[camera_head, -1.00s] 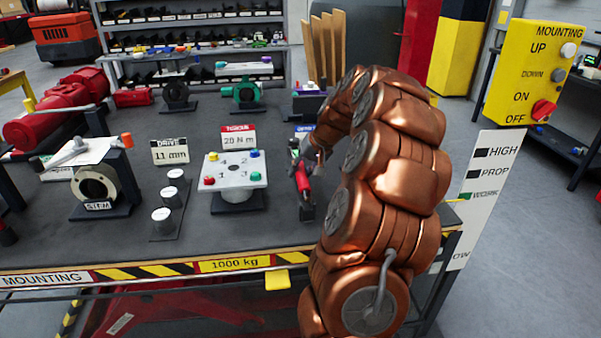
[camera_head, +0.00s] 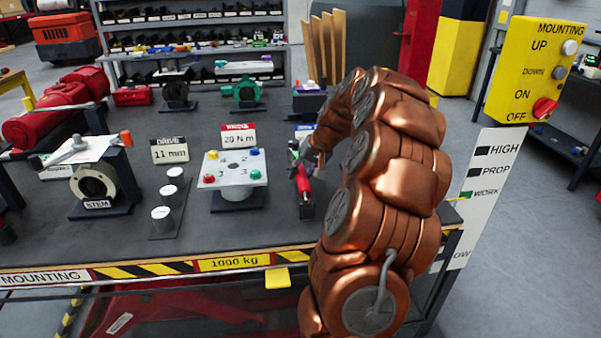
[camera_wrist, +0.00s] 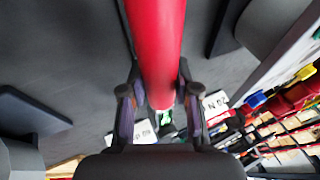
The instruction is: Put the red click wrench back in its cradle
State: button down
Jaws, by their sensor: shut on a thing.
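The red click wrench (camera_head: 303,180) shows in the head view beside my copper arm, low over a small dark holder (camera_head: 307,210) on the bench. I cannot tell if that holder is its cradle, or whether the wrench rests in it. In the wrist view the red handle (camera_wrist: 157,45) runs from the top edge down between my fingers. My gripper (camera_wrist: 160,100) is shut on it, one finger on each side. In the head view my gripper (camera_head: 305,155) is partly hidden by my arm.
The grey plate with coloured knobs (camera_head: 233,170) stands just left of the wrench. Further left are a rack of round sockets (camera_head: 168,205) and the STEM valve stand (camera_head: 97,185). Red and blue labels stand behind. The bench's striped front edge (camera_head: 150,270) is near.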

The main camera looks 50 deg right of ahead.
jog(key=shift+f+b, duration=0.3)
jog(key=shift+f, duration=0.25)
jog(key=c, duration=0.8)
grip_release()
jog(key=shift+o, duration=0.2)
jog(key=v, duration=1.2)
